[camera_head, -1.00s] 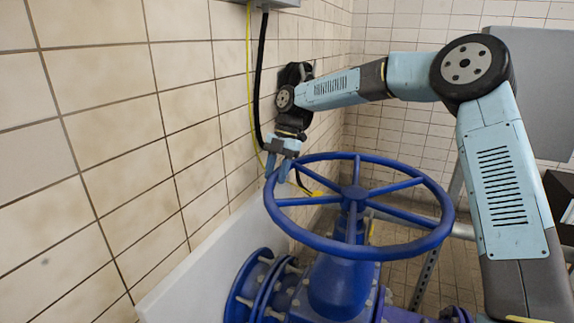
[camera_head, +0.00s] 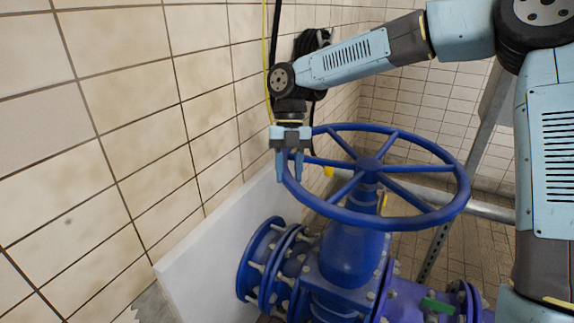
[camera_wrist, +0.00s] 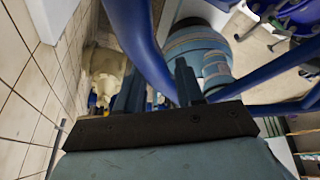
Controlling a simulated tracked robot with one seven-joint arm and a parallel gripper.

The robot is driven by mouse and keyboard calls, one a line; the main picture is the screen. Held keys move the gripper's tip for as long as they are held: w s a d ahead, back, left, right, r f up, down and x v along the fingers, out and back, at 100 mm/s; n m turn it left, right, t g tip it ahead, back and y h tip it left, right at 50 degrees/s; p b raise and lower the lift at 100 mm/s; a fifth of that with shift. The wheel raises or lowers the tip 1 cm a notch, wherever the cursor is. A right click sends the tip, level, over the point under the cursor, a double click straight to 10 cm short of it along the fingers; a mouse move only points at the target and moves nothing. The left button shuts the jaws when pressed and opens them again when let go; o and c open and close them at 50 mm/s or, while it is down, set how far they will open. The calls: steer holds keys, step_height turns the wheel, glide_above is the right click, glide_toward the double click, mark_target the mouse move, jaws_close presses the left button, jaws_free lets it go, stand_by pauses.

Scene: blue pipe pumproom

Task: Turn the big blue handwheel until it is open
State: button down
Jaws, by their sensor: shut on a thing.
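The big blue handwheel (camera_head: 385,221) lies nearly flat on top of a blue valve (camera_head: 345,262), with several spokes meeting at its hub. My gripper (camera_head: 289,178) points down at the wheel's left rim, with its fingers straddling the rim. In the wrist view, the blue rim (camera_wrist: 143,40) passes between the two dark fingers of my gripper (camera_wrist: 158,75), which are shut on it. The exact contact with the rim is partly hidden by the fingers.
A tiled wall (camera_head: 130,130) runs close along the left, with a yellow cable and a black cable near my wrist. A white panel (camera_head: 205,275) leans low beside the valve. Grey metal railing (camera_head: 493,212) stands behind and right of the wheel.

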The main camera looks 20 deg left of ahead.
steer(key=shift+s, duration=0.5)
steer(key=c, duration=0.8)
jaws_free()
steer(key=shift+w, duration=0.15)
steer(key=shift+r, duration=0.2)
steer(key=v, duration=1.3)
steer(key=shift+r, duration=0.2)
steer(key=shift+c, duration=0.4)
